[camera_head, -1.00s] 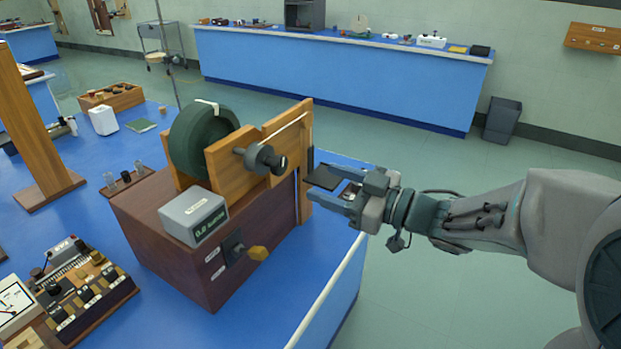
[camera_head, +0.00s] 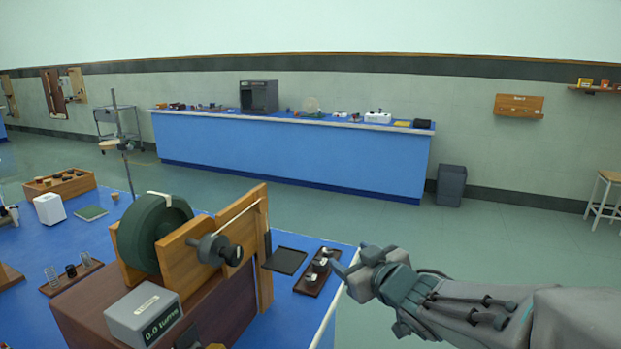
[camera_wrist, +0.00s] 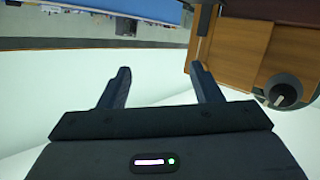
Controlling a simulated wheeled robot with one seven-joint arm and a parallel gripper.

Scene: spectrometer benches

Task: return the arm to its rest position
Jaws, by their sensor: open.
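My gripper (camera_head: 347,267) is at the right edge of the near blue bench in the head view, apart from the wooden apparatus on it. In the wrist view my gripper (camera_wrist: 162,85) shows two fingers spread apart with nothing between them. My arm reaches in from the lower right of the head view.
An apparatus with a dark green wheel (camera_head: 152,232), wooden boards and a grey knob (camera_head: 215,250) stands on the near bench, left of my gripper. A small dark tray (camera_head: 317,272) lies close to the gripper. Open floor separates this bench from the far blue bench (camera_head: 290,150).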

